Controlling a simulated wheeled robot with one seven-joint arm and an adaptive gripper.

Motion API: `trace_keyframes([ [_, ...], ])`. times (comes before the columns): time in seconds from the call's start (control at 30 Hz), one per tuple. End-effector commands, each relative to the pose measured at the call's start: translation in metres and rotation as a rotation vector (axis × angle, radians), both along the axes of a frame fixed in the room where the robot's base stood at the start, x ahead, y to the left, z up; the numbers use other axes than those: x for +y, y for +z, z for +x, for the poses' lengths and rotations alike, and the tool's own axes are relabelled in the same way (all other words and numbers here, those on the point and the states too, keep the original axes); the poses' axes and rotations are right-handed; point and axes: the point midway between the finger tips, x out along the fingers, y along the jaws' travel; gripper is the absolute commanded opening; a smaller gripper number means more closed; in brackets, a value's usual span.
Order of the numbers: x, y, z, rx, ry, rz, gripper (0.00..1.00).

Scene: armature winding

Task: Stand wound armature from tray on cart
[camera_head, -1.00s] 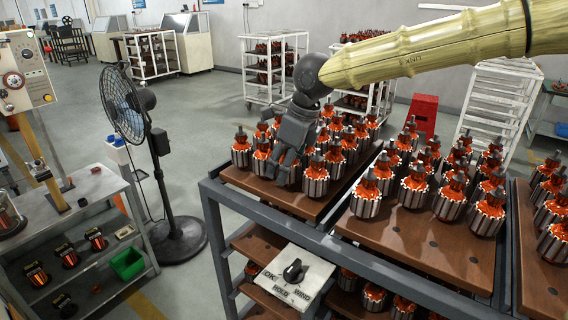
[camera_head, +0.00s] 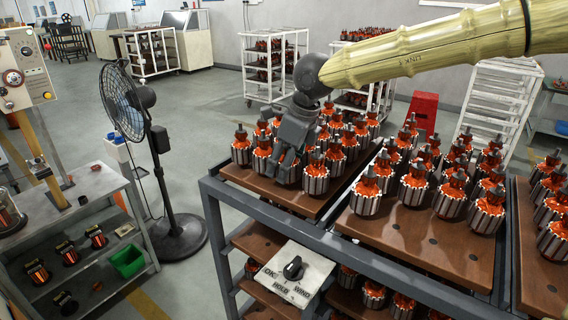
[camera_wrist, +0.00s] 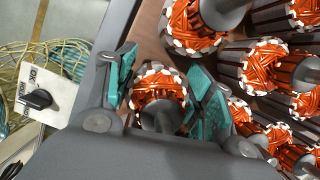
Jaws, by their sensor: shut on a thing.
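My gripper (camera_head: 284,168) is over the front part of the left brown board (camera_head: 245,180) on the cart. In the wrist view its two teal-padded fingers (camera_wrist: 165,98) are closed around one wound armature (camera_wrist: 157,84), with orange windings and a white-edged, slotted core. In the head view the fingers largely hide this armature, so I cannot tell whether its base touches the board. Other upright armatures (camera_head: 316,180) stand close beside and behind it. The cart (camera_head: 330,232) has a dark grey frame with several boards of armatures.
A dial box (camera_head: 292,272) marked OK, HOLD and WIND sits on the cart's front. A fan (camera_head: 165,180) stands to the left. A grey bench (camera_head: 85,190) with a green bin (camera_head: 128,262) is at far left. The middle board (camera_head: 420,240) has bare front room.

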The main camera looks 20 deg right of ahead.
Motion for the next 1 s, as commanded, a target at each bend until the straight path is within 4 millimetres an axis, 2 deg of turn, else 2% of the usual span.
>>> trace_keyframes([
  [0.67, 0.0002, -0.0003, 0.0003, -0.002, 0.001, 0.0, 0.03],
  [0.7, 0.0001, -0.0005, 0.0003, -0.002, 0.001, 0.0, 0.6],
  [0.8, 0.0001, -0.0007, 0.0002, -0.001, 0.0, 0.0, 0.78],
  [1.0, -0.0008, -0.0005, 0.0006, -0.002, -0.001, -0.001, 0.78],
])
